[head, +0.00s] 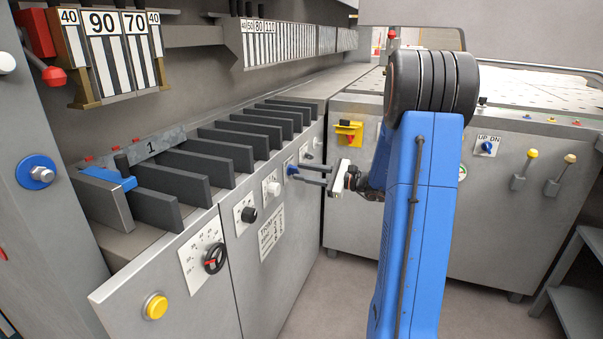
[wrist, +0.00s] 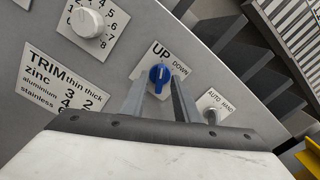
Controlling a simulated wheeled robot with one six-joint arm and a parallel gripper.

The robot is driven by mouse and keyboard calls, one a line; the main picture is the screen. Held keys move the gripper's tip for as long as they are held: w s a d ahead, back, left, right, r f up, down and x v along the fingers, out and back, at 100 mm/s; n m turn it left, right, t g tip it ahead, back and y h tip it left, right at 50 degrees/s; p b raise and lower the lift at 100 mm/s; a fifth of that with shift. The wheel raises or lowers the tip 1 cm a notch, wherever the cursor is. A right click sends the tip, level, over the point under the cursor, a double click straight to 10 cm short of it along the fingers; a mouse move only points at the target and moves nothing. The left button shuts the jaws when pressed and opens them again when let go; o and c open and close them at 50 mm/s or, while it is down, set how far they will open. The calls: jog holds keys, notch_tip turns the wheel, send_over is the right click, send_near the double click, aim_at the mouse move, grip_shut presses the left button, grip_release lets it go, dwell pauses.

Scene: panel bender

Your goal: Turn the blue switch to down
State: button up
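The blue switch (wrist: 159,75) is a round knob on a white plate marked UP and DOWN, on the grey front panel. A pale mark on it points roughly towards UP, as far as I can tell. It shows small in the head view (head: 292,169). My gripper (wrist: 159,80) is open, its two grey fingers reaching towards the plate with one on each side of the knob. Gaps show between the knob and both fingers. In the head view my gripper (head: 302,174) is level in front of the panel. The plate's lower part is hidden by my gripper.
A white dial (wrist: 87,22), a TRIM label plate (wrist: 62,82) and an AUTO/HAND switch (wrist: 211,115) lie close by on the panel. Another blue UP/DN switch (head: 487,147) is on the right cabinet. A yellow box with a red switch (head: 349,133) is behind my gripper.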

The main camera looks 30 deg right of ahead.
jog(key=shift+w+a, duration=0.4)
jog(key=shift+w, duration=0.05)
grip_shut()
jog(key=shift+m, duration=0.4)
jog(key=m, duration=1.1)
jog(key=shift+w+d, duration=0.1)
jog(key=shift+d, duration=0.05)
dwell(0.4)
